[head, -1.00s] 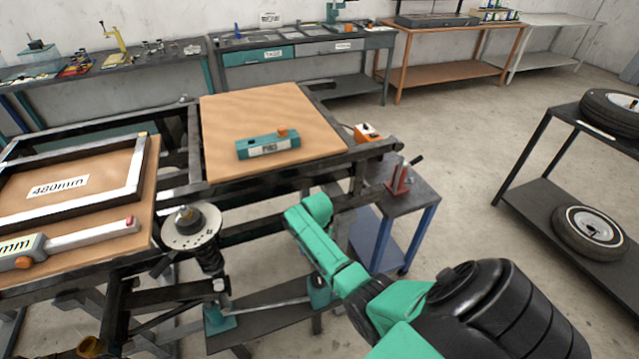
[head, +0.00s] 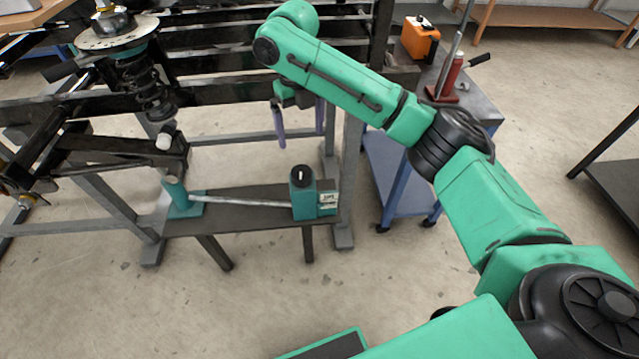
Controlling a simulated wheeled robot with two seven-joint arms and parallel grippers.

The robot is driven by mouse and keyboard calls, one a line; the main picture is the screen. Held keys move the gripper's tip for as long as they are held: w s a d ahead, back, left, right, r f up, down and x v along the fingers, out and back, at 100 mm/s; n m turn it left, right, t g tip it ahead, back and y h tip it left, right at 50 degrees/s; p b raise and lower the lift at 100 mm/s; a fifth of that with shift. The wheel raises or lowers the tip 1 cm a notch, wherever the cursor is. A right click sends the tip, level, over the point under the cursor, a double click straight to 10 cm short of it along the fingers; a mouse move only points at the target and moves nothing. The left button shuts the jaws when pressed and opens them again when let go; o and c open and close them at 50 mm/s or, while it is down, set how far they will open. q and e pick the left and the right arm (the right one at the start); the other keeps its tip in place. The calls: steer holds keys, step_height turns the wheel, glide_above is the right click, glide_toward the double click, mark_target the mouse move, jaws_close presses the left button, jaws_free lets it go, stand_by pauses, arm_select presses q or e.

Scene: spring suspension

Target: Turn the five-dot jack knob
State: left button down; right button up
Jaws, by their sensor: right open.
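A black knob (head: 301,172) with a white mark sits on top of a teal jack box (head: 303,204) on a low dark bench. Pale labels are on the box's right side; I cannot make out any dots. A light rod (head: 245,202) runs left from the box to a teal jack stand (head: 180,198) below the suspension arm. My right gripper (head: 299,119) is open and empty, its two purple fingers pointing down. In the picture it appears above the knob, apart from it; the depth between them is hard to judge. My left gripper is out of view.
A coil spring strut (head: 150,90) with a round plate stands in the dark frame at left. The floor in front of the bench is clear.

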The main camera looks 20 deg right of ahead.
mark_target(302, 172)
steer(key=f, duration=0.4)
steer(key=f+b, duration=0.1)
steer(key=f, duration=0.9)
steer(key=shift+w+a+b, duration=0.1)
steer(key=shift+a+b, duration=0.15)
steer(key=shift+b, duration=0.1)
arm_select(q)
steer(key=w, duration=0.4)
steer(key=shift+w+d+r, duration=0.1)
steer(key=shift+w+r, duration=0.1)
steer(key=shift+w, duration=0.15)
arm_select(e)
steer(key=c, duration=1.4)
